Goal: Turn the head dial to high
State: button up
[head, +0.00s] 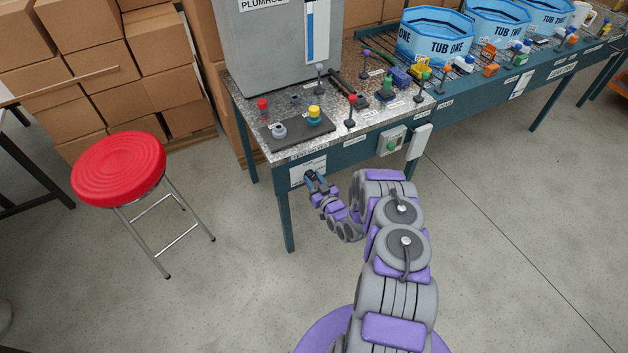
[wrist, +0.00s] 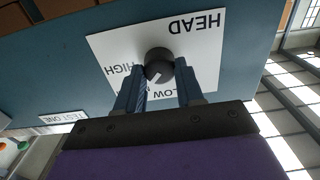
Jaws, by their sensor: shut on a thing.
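The head dial (wrist: 158,64) is a round black knob with a white pointer mark, on a white plate (wrist: 205,50) lettered HEAD, HIGH and LOW. The plate appears upside down in the wrist view. The pointer mark slants to the lower left, below the HIGH lettering; a label between LOW and HIGH is partly hidden by a finger. My gripper (wrist: 158,78) is shut on the dial, one blue finger on each side. In the head view my gripper (head: 311,176) is at the white plate (head: 301,169) on the bench's front apron, where the dial cannot be made out.
The bench (head: 349,153) carries colored knobs and fittings on its speckled top. A switch box with a green button (head: 391,143) is on the apron to the right. A red stool (head: 118,168) stands left. Stacked cartons (head: 150,55) are behind. The floor in front is clear.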

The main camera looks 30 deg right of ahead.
jog(key=shift+m, duration=0.3)
jog(key=shift+p, duration=0.35)
jog(key=m+p, duration=0.1)
jog(key=m, duration=0.2)
jog(key=shift+p, duration=0.3)
jog(key=shift+d+f+m+p, duration=0.15)
jog(key=shift+m+p, duration=0.4)
jog(key=shift+m, duration=2.15)
jog(key=o, duration=1)
jog(key=shift+d, duration=0.1)
jog(key=shift+o, duration=0.2)
jog(key=s+p, duration=0.4)
jog(key=s, duration=1.3)
jog(key=shift+s+d, duration=0.2)
jog(key=shift+d, duration=0.1)
